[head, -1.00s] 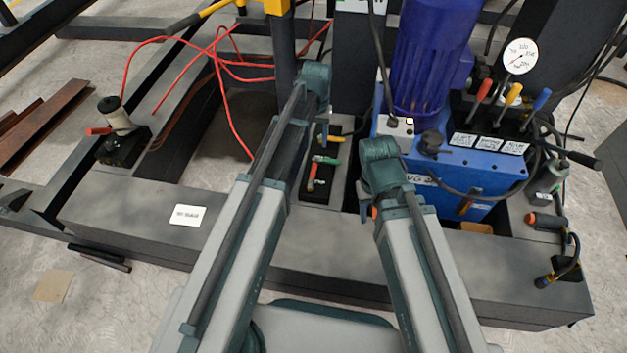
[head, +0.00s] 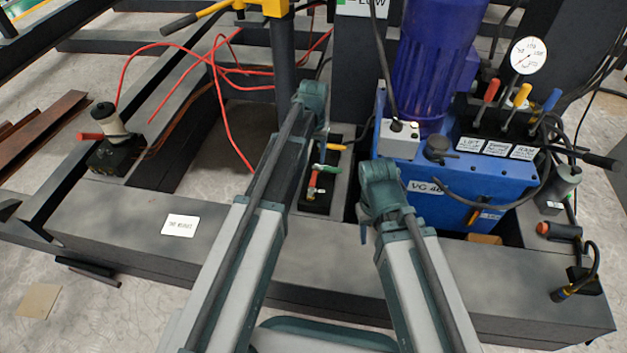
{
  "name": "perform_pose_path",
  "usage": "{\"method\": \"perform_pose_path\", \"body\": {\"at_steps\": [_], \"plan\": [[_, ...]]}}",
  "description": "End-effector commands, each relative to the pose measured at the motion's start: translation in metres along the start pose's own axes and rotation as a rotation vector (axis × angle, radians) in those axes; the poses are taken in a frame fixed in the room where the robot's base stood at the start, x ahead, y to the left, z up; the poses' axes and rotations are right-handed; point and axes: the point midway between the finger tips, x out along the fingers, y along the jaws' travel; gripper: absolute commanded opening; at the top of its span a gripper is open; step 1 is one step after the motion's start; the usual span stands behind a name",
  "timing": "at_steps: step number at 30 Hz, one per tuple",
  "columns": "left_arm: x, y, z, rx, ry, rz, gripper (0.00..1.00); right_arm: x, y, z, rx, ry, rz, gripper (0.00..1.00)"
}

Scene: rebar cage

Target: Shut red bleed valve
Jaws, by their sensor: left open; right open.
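A small valve block (head: 317,204) stands on the grey frame, between my two arms. On it are a red lever (head: 313,187), a green lever (head: 326,168) and a yellow lever (head: 331,148). The red lever lies lengthwise along the block; I cannot tell whether its valve is open. My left arm reaches up just left of the block and partly borders it. My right arm ends lower, to the right of the block. Neither gripper's fingers show; both are hidden behind the arm ends.
A blue power unit (head: 455,190) with red, yellow and blue levers and a gauge (head: 529,55) stands at right. At left is a black block (head: 113,158) with a red handle (head: 89,136). Red hoses (head: 215,70) loop behind. A white label (head: 180,225) lies on the frame.

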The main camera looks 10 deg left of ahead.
Motion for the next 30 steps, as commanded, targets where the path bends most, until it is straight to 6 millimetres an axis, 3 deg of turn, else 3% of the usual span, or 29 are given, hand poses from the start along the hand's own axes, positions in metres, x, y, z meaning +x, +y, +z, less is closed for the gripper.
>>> {"method": "perform_pose_path", "body": {"at_steps": [1, 16, 21, 30], "plan": [[0.015, 0.0, 0.0, 0.0, 0.0, 0.0, 0.53, 0.015, -0.002, -0.001, -0.001, 0.001, -0.001, 0.5], [0.083, 0.0, 0.0, 0.0, 0.0, 0.0, 0.53, 0.082, -0.009, -0.005, 0.009, 0.002, -0.003, 0.5], [0.093, 0.0, 0.0, 0.0, 0.0, 0.0, 0.53, 0.093, -0.01, -0.006, 0.013, 0.002, -0.003, 0.5], [0.093, 0.0, 0.0, 0.0, 0.0, 0.0, 0.53, 0.092, -0.01, -0.006, 0.014, 0.001, -0.003, 0.5]]}}
